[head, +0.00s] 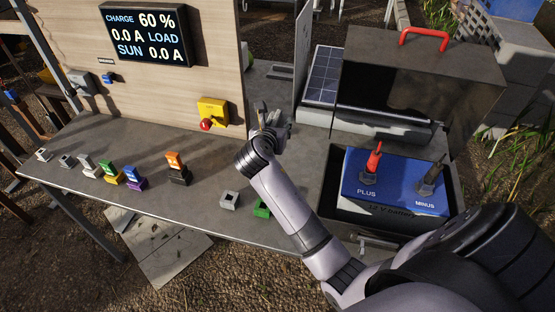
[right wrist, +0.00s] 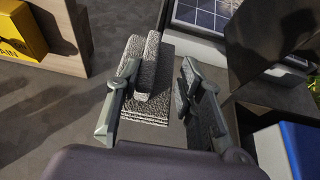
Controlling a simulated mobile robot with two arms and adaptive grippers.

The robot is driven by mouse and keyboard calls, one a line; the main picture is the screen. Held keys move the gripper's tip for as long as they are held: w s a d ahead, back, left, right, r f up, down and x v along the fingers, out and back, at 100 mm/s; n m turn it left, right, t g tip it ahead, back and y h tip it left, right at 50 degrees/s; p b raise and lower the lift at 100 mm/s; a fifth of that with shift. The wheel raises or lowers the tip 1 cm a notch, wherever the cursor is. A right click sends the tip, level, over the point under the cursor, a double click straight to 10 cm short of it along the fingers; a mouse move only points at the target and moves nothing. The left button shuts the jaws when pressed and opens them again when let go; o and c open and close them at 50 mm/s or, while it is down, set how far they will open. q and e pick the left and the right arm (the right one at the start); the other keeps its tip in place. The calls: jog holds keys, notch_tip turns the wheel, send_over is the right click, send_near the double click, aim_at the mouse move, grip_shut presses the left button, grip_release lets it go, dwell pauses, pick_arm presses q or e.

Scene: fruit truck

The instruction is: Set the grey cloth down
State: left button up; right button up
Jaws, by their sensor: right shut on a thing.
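The grey cloth (right wrist: 144,108) is a folded, speckled stack with layered edges, seen in the right wrist view. It lies between the fingers of my right gripper (right wrist: 160,72), which is shut on it. In the head view my right gripper (head: 271,118) is over the grey table (head: 205,180), near the right end of the wooden panel. There the cloth is mostly hidden by the gripper, and I cannot tell whether it touches the table. My left gripper is not in view.
A yellow box with a red button (head: 212,112) is on the wooden panel (head: 215,60), left of the gripper. A blue battery (head: 395,182) and a solar panel (head: 322,75) are at the right. Several coloured blocks stand at the left. Bare tabletop lies left of my arm.

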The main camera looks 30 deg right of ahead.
notch_tip(320, 180, down, 8)
jog(key=shift+f, duration=0.1)
notch_tip(320, 180, down, 5)
jog(key=shift+r+b, duration=0.1)
jog(key=shift+b, duration=0.4)
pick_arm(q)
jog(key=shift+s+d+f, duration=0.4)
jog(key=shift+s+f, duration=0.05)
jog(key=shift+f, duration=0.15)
pick_arm(e)
jog(key=shift+f, duration=0.2)
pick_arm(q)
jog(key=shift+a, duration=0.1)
pick_arm(e)
jog(key=shift+f, duration=0.1)
jog(key=o, duration=1.2)
jog(key=shift+c, duration=0.2)
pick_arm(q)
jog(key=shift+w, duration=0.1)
pick_arm(e)
jog(key=v, duration=1.2)
